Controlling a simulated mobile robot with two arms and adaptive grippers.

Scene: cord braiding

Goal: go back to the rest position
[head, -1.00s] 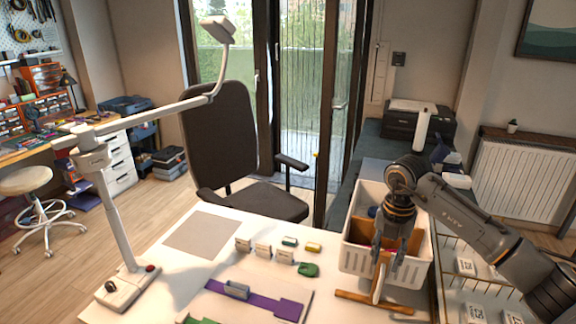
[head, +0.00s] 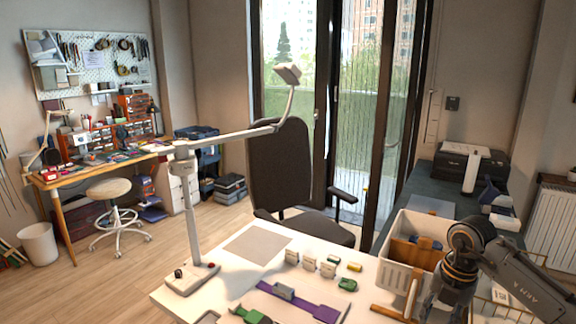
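My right gripper (head: 436,302) points down at the lower right of the head view, in front of the white bin. Its fingers are partly cut by the picture's lower edge and seen edge-on, so I cannot tell their opening. A wooden stand (head: 392,314) with an upright piece (head: 411,296) is just left of the fingers; I cannot tell whether they touch it. My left gripper is not in view. A purple strip (head: 314,308) with a grey block (head: 284,291) lies on the white table (head: 222,297).
The white bin (head: 398,276) holds a brown board. Several small blocks, a green piece (head: 347,284) and a yellow one (head: 355,267) lie mid-table. A black chair (head: 279,170) is behind the table; wire racks are at the right.

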